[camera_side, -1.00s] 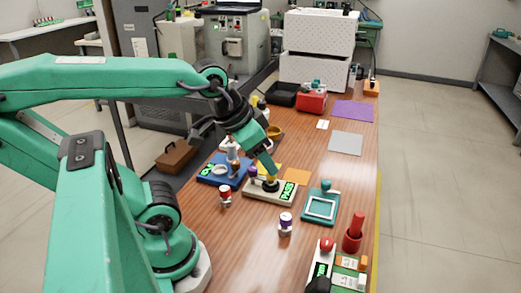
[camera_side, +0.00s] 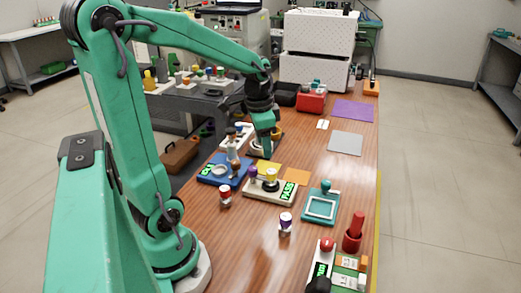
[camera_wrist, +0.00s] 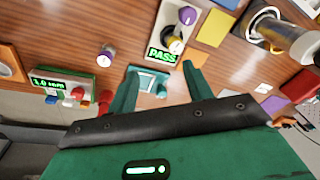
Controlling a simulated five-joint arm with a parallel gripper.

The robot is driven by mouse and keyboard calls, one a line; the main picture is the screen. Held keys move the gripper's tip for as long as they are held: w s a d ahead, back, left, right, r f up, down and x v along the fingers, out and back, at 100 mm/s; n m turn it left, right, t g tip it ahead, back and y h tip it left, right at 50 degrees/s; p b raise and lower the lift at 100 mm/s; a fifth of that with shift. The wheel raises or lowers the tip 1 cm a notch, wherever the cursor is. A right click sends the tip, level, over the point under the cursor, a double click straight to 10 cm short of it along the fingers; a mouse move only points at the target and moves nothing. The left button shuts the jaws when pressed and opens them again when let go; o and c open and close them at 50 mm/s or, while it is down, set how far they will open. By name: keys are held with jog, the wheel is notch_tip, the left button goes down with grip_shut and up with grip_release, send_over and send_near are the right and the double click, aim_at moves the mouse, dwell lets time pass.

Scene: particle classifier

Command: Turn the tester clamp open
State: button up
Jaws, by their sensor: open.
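The tester is a cream base (camera_side: 283,195) with a green PASS display in the middle of the table. A yellow-topped part (camera_side: 271,175) stands on it, with a purple knob (camera_side: 252,171) at its left. The wrist view shows the tester base (camera_wrist: 158,28) with the purple knob (camera_wrist: 188,15) and yellow part (camera_wrist: 177,45). I cannot tell from its shape whether the clamp is open. My gripper (camera_side: 265,155) is open and looks empty, beyond the tester in the side view. Its two fingers are apart in the wrist view (camera_wrist: 160,82).
A blue device (camera_side: 220,171) with an upright bottle-like part stands left of the tester. A red-and-white vial (camera_side: 225,195) and a purple-topped vial (camera_side: 285,222) stand in front. A teal frame (camera_side: 321,206) lies at right. The red box (camera_side: 312,101) is farther back.

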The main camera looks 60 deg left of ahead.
jog(key=m+g, duration=0.1)
jog(key=g, duration=0.1)
send_over(252, 168)
jog(key=shift+h, duration=0.4)
notch_tip(252, 168, down, 6)
jog(key=shift+r, duration=0.2)
jog(key=shift+f, duration=0.15)
jog(key=shift+f, duration=3.75)
jog(key=c, duration=1)
